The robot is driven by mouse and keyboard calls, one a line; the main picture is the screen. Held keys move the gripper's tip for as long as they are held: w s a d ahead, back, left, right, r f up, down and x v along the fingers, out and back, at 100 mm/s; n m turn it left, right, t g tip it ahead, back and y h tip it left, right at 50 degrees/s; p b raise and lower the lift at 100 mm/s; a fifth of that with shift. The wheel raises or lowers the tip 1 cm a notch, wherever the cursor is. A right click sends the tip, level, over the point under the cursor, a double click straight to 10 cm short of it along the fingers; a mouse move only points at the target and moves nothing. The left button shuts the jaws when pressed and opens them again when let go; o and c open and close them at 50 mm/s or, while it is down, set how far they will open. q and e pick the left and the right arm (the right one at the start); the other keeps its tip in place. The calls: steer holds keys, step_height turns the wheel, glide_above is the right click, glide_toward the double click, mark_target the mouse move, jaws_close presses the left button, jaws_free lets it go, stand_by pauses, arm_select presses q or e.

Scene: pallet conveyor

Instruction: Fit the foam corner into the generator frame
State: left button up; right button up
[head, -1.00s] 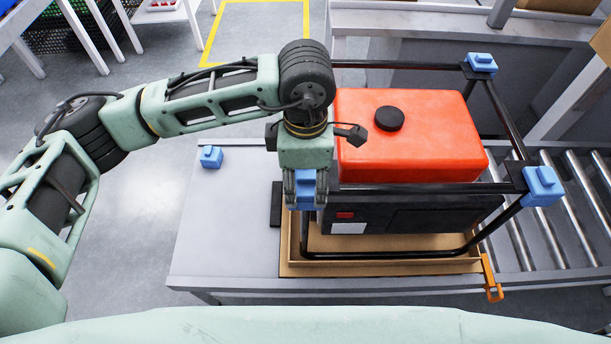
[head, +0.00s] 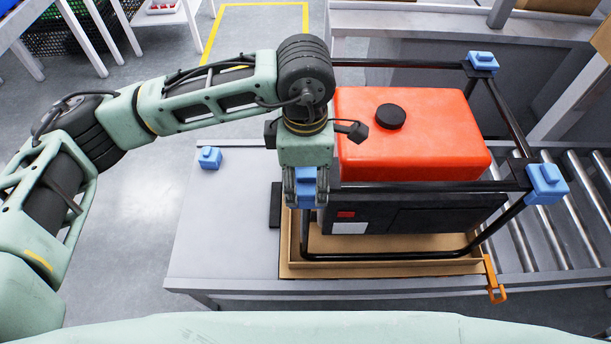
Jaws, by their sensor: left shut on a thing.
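The generator frame (head: 511,113) is black tubing around a red tank (head: 440,150) with a black cap, standing in a shallow cardboard tray (head: 400,268). My left gripper (head: 306,200) points down and is shut on a blue foam corner (head: 306,187) at the frame's near left corner. The fingers hide whether this foam corner is seated on the tubing. Blue foam corners sit on the frame's far right corner (head: 483,62) and near right corner (head: 547,184). Another foam corner (head: 209,157) lies loose on the grey table. My right gripper is not in view.
The grey table (head: 225,230) is mostly clear left of the tray. Conveyor rollers (head: 567,215) run at the right. A white post (head: 570,95) stands at the right.

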arm_select(q)
steer(key=shift+o, duration=0.2)
steer(key=shift+s+a+f, duration=0.15)
steer(key=shift+s+f, duration=0.2)
steer(key=shift+f, duration=0.3)
steer(key=o, duration=1.2)
steer(key=shift+w, duration=0.25)
steer(key=shift+r, duration=0.2)
